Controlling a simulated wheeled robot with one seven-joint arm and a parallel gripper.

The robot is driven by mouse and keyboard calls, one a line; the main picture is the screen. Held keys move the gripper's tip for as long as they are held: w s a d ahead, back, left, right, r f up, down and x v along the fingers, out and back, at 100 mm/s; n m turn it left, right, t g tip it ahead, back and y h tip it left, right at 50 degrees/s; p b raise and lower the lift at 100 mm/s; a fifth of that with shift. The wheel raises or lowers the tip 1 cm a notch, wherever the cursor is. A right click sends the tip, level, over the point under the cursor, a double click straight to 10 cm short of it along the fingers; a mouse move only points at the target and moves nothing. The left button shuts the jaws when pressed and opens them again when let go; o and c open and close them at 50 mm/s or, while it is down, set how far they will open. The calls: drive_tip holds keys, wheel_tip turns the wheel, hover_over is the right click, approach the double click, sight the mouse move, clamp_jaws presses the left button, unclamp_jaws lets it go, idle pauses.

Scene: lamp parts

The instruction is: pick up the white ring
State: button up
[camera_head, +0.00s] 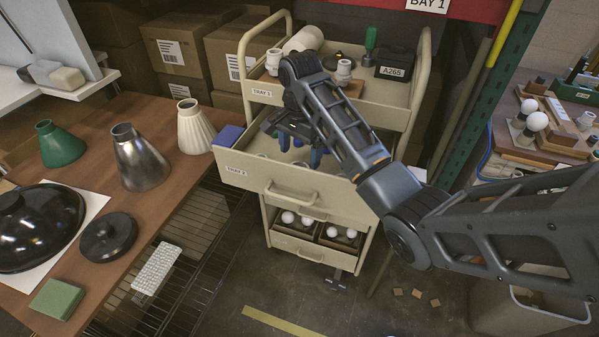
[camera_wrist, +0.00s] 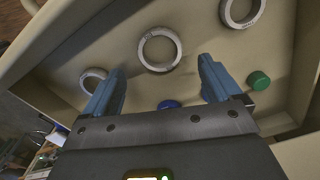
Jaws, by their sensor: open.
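Three white rings lie in the open cream drawer (camera_head: 285,183) labelled TRAY 2. In the wrist view one ring (camera_wrist: 160,70) lies flat near the middle, just beyond and between my fingertips as seen there. A second ring (camera_wrist: 96,71) is at the left, partly hidden behind the left finger. A third ring (camera_wrist: 243,26) is at the top right, cut off by the frame edge. My gripper (camera_wrist: 162,64) is open with nothing between its blue fingers. In the head view my gripper (camera_head: 300,150) is over the drawer, and my arm hides much of the inside.
A green cap (camera_wrist: 259,80) and a blue cap (camera_wrist: 168,104) also lie in the drawer. The drawer walls surround the rings. The upper tray (camera_head: 263,92) holds several parts behind my arm. A wooden table (camera_head: 150,215) with lamp shades stands at the left.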

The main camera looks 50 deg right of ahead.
sight(299, 164)
drive_tip(key=shift+a+f+p, duration=0.15)
drive_tip(key=shift+f, duration=0.95)
drive_tip(key=shift+a+f+p, duration=0.1)
drive_tip(key=shift+f+p, duration=0.05)
drive_tip(key=shift+f, duration=0.95)
drive_tip(key=c, duration=1.1)
